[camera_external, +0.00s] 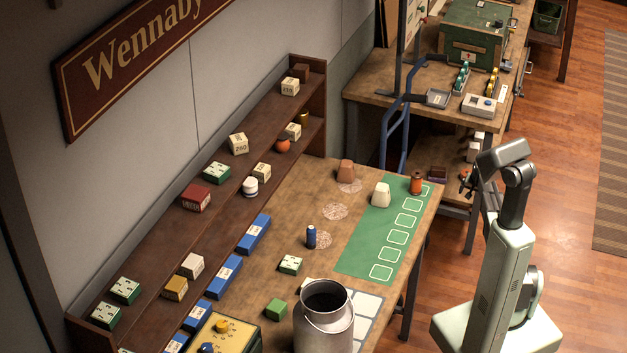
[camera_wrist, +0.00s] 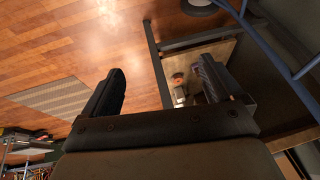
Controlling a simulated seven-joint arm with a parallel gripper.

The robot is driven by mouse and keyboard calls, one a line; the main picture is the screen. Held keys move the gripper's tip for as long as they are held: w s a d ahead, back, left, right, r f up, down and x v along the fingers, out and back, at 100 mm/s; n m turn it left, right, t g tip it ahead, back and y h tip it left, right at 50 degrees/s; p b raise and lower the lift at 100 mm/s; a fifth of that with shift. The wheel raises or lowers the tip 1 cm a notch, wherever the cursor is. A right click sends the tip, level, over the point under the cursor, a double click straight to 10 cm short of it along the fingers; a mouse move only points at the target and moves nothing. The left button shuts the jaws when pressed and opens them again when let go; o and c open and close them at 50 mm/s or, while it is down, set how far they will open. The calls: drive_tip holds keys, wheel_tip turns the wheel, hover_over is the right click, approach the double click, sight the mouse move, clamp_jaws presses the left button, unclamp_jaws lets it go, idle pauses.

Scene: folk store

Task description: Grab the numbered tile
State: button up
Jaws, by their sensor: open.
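A green-and-white tile with dark marks on top (camera_external: 290,264) lies on the wooden table, left of the green mat; the marks are too small to read. Similar green-and-white tiles sit on the wall shelf, one at mid-height (camera_external: 217,172) and two at the lower left (camera_external: 125,290). My gripper (camera_external: 465,184) is beyond the table's right edge, well apart from the tiles. In the wrist view my gripper (camera_wrist: 163,85) shows two dark fingers spread apart with nothing between them. No tile can be made out in that view.
The green mat (camera_external: 352,262) bears white outlined squares, a cream block (camera_external: 381,194) and an orange spool-like piece (camera_external: 416,183). A blue cylinder (camera_external: 311,237), a green cube (camera_external: 276,309) and a tall metal can (camera_external: 324,318) stand near the tile. A workbench (camera_external: 392,100) is behind.

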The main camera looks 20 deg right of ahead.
drive_tip(key=w+a+r+n+g+h, duration=0.1)
drive_tip(key=w+a+r+n, duration=0.3)
drive_tip(key=a+r, duration=0.6)
drive_tip(key=w+a+r+n+g, duration=0.1)
drive_tip(key=w+a+r+n, duration=0.2)
drive_tip(key=a+r+n, duration=0.7)
drive_tip(key=s+a+r+n+g+h, duration=0.1)
drive_tip(key=s+a+r+n, duration=0.1)
drive_tip(key=a+r, duration=0.5)
drive_tip(key=s+a+r+n, duration=0.1)
drive_tip(key=s+a+r, duration=0.15)
drive_tip(key=a, duration=0.75)
drive_tip(key=s+a+r+n+g+h, duration=0.1)
drive_tip(key=a+r+n, duration=0.1)
drive_tip(key=a+r, duration=0.5)
drive_tip(key=n+t+y, duration=0.2)
drive_tip(key=n+y, duration=0.1)
drive_tip(key=n, duration=1.4)
hover_over(291, 262)
drive_tip(key=a, duration=0.1)
drive_tip(key=f, duration=0.9)
drive_tip(key=shift+s, duration=0.35)
drive_tip(key=shift+s+x, duration=0.1)
drive_tip(key=shift+x, duration=1.15)
drive_tip(key=shift+s+x, duration=0.15)
drive_tip(key=shift+x, duration=1.15)
drive_tip(key=shift+a, duration=0.1)
